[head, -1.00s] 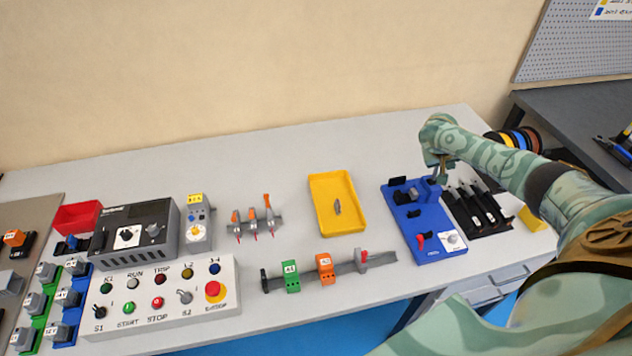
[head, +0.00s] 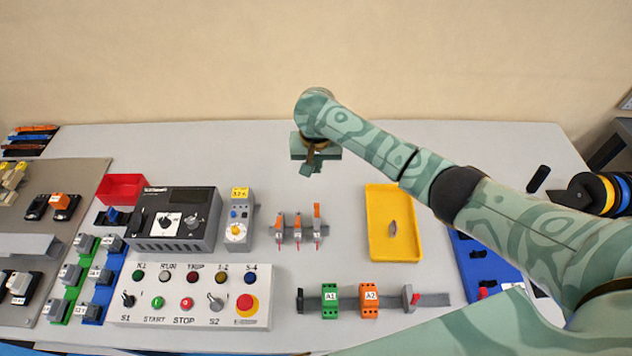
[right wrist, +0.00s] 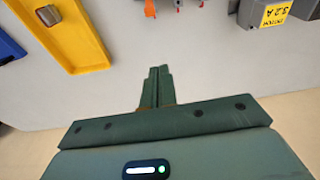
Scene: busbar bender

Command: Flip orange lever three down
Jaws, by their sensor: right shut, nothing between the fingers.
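The rightmost orange lever (head: 317,211) reaches highest in the head view; the middle one (head: 297,222) and left one (head: 279,222) look lower. My right gripper (head: 308,170) is shut and empty, behind the row and apart from it, above the bench. In the right wrist view its closed fingers (right wrist: 159,70) point toward the levers, and one orange lever (right wrist: 150,8) shows just beyond them, cut by the top edge. My left gripper is out of view.
A yellow tray (head: 377,250) with a small grey part lies right of the levers. A rail with green (head: 330,310) and orange (head: 369,310) blocks lies in front. The bench behind the levers is clear.

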